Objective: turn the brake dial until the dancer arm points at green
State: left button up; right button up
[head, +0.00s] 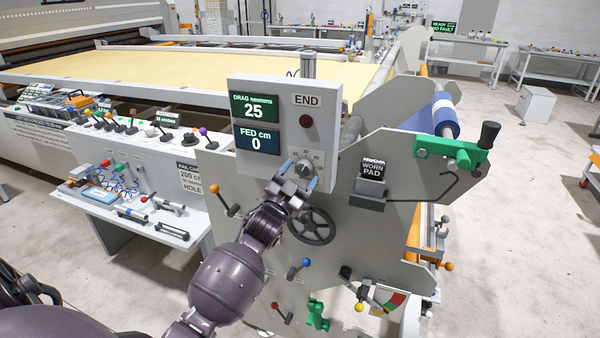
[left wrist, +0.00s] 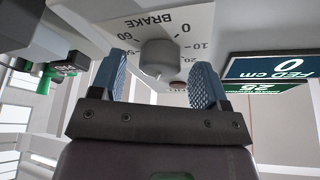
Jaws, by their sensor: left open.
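The brake dial (left wrist: 158,58) is a grey round knob on a light panel marked BRAKE with a number scale; it also shows in the head view (head: 304,169), below the screens. My left gripper (head: 303,163) is open, its blue fingers on either side of the dial. In the left wrist view the gripper (left wrist: 160,80) shows gaps between both fingers and the knob. The coloured sector (head: 395,303), with red, green and yellow parts, is low on the machine's side. A lever with a yellow ball (head: 360,307) is beside it; I cannot tell where the dancer arm points. My right gripper is out of view.
The drag screen (head: 254,108) reads 25 newtons, and the fed screen (head: 257,139) reads 0 cm. A black handwheel (head: 311,226) is just below my left gripper. An orange-ball lever (head: 214,188) and a blue-ball lever (head: 306,262) stick out nearby.

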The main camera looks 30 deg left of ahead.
pick_arm(q)
jog(key=shift+w+r, duration=0.1)
jog(key=shift+w, duration=0.2)
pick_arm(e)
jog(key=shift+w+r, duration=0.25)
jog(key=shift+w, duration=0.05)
pick_arm(q)
jog(key=shift+c, duration=0.3)
jog(key=c, duration=0.9)
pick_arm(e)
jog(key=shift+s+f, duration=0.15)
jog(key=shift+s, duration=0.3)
